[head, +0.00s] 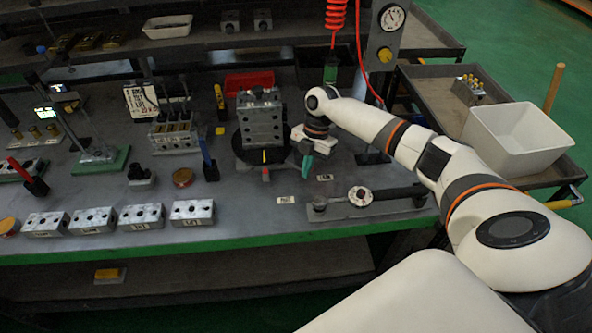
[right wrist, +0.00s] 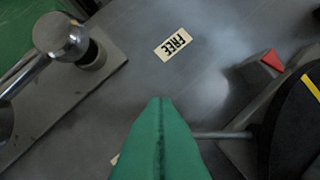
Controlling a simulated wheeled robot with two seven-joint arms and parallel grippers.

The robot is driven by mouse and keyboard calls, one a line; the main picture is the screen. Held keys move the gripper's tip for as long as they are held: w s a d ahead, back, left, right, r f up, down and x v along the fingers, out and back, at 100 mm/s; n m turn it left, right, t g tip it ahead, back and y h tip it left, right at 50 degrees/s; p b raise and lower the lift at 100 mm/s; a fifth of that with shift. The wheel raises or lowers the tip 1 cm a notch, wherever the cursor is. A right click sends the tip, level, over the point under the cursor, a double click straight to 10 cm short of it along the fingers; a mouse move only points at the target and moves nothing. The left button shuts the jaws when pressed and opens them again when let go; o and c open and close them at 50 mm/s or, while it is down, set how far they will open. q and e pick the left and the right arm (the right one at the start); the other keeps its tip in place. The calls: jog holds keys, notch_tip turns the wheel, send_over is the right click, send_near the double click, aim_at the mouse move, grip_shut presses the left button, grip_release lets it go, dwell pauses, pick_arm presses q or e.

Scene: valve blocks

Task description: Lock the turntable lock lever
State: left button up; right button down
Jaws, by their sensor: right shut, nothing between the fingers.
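The turntable (head: 239,142) is a black disc with a yellow mark, and a grey valve block (head: 261,118) stands on it. The lock lever (right wrist: 222,134) shows in the right wrist view as a thin metal rod reaching from the turntable's base towards my fingers, which hide its outer end. I cannot tell if they touch. My right gripper (head: 307,167) has green fingers, shut and empty, low beside the turntable. My left gripper is not in view.
A red pointer (right wrist: 271,60) sits at the turntable's front. A fixture with a long dark handle (head: 385,194) lies at the right front of the bench. Several small valve blocks (head: 141,215) line the left front. A white bin (head: 516,135) stands on the right cart.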

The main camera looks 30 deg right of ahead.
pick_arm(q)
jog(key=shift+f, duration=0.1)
pick_arm(e)
jog(key=shift+w+d, duration=0.1)
jog(key=shift+d, duration=0.4)
jog(key=shift+r, duration=0.1)
